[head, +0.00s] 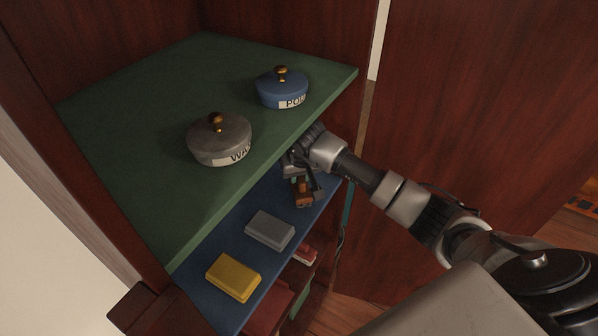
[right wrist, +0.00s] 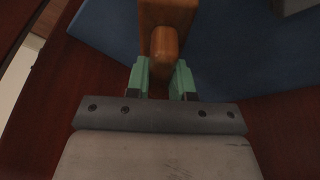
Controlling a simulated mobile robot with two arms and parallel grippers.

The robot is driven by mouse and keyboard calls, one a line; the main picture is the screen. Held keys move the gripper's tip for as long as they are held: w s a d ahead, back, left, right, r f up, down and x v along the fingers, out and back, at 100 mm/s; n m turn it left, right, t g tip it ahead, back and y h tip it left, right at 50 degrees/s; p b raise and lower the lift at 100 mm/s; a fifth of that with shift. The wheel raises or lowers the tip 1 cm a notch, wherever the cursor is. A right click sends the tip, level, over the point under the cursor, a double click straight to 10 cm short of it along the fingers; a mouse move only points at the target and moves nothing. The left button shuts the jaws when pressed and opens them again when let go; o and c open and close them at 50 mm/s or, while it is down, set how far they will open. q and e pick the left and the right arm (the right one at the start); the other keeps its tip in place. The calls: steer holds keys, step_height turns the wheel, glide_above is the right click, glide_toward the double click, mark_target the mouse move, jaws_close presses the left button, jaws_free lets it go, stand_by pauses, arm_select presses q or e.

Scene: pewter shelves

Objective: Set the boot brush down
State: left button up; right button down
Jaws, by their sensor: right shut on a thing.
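My right gripper (head: 303,179) reaches in under the green top shelf, over the blue shelf (head: 214,258). It is shut on a brown wooden brush (head: 303,195), which I take for the boot brush. In the right wrist view the green fingers of the gripper (right wrist: 164,78) close on both sides of the brush's rounded handle, and its wooden block (right wrist: 168,12) extends beyond them. The blue shelf (right wrist: 230,60) shows behind. I cannot tell whether the brush touches the shelf. My left gripper is not in view.
A grey block (head: 270,230) and a yellow block (head: 233,277) lie on the blue shelf. The green shelf (head: 130,130) above holds a grey lidded tin (head: 219,143) and a blue one (head: 282,90). A red item (head: 304,255) sits lower down.

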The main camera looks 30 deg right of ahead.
steer(key=shift+f, duration=0.5)
steer(key=shift+f, duration=0.1)
steer(key=c, duration=1)
jaws_free()
